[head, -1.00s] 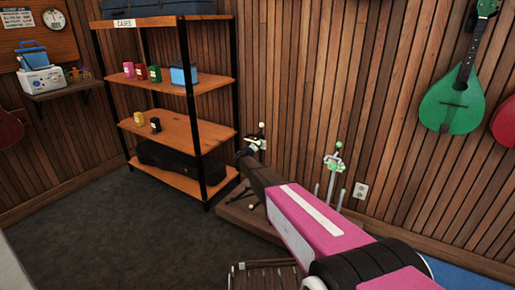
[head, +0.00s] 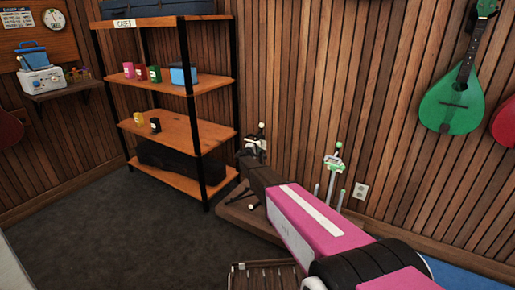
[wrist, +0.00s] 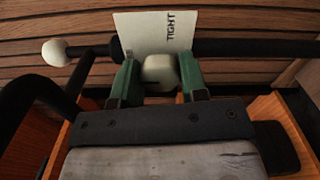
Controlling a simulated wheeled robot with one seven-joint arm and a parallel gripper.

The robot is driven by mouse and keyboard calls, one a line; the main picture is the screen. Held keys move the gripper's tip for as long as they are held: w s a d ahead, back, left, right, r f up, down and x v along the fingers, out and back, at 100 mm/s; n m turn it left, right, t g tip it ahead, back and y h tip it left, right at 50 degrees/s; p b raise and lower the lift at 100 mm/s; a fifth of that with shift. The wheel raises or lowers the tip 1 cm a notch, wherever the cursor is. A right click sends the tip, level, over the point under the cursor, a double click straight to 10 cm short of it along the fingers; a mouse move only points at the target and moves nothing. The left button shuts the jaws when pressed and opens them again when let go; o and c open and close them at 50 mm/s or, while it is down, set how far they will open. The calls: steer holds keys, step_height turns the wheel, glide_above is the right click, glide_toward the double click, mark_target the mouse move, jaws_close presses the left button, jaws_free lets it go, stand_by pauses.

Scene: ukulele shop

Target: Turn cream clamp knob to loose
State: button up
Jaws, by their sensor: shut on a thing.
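The cream clamp knob (wrist: 159,70) is a rounded block near the top middle of the wrist view, in front of a dark bar. My gripper (wrist: 158,78) has its two green fingers shut on the knob, one on each side. A white card (wrist: 155,32) behind the knob carries the word TIGHT, turned sideways. In the head view my arm reaches to the dark stand beside the shelf, and my wrist hides most of the knob there.
A cream ball (wrist: 54,51) ends the bar at the left. A stand with green parts (head: 333,162) is right of my arm. The black-framed shelf (head: 178,128) stands close on the left. Dark floor (head: 120,235) is clear at front left.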

stand_by(0.4)
steer(key=o, duration=0.9)
steer(key=shift+s, duration=0.1)
steer(key=v, duration=1)
steer(key=shift+s+a, duration=0.25)
